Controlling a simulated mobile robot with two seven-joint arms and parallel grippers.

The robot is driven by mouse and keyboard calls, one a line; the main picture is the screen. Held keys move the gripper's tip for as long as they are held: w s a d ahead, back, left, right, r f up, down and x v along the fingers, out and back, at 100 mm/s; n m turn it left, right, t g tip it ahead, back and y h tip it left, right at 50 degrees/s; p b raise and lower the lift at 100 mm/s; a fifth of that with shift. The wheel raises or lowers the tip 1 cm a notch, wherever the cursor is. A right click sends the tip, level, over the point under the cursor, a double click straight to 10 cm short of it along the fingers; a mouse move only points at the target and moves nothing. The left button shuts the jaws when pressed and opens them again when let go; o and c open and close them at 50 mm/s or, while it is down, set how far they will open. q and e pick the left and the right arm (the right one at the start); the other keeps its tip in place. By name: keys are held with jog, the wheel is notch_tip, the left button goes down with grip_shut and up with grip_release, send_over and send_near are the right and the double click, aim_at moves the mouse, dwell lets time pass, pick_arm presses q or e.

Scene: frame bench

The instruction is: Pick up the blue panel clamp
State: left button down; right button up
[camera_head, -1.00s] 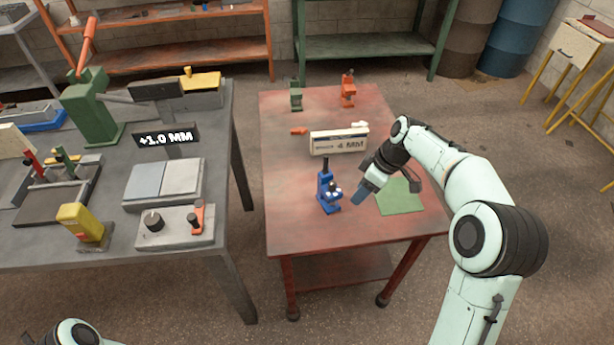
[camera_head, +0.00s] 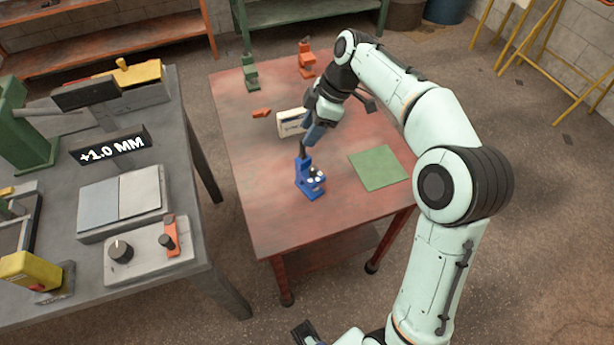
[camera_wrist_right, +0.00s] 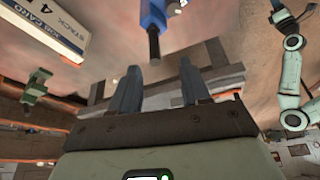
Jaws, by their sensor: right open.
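The blue panel clamp (camera_head: 308,180) stands upright on the red table, its dark handle pointing up. My right gripper (camera_head: 311,138) is just above and behind that handle, open and empty. In the right wrist view the clamp (camera_wrist_right: 152,14) shows at the top, with its handle end in front of the gap between the open fingers (camera_wrist_right: 158,70), apart from them. A dark end part, seemingly my left gripper (camera_head: 305,333), shows at the bottom edge; its fingers are unclear.
A white card box (camera_head: 291,122) stands behind the clamp, partly hidden by my gripper. An orange piece (camera_head: 261,113), a green clamp (camera_head: 250,74) and an orange clamp (camera_head: 306,58) are farther back. A green mat (camera_head: 378,168) lies to the right. The table's front is clear.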

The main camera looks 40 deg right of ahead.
jog(key=x, duration=0.5)
jog(key=shift+w+d+f, duration=0.2)
grip_shut()
dwell(1.2)
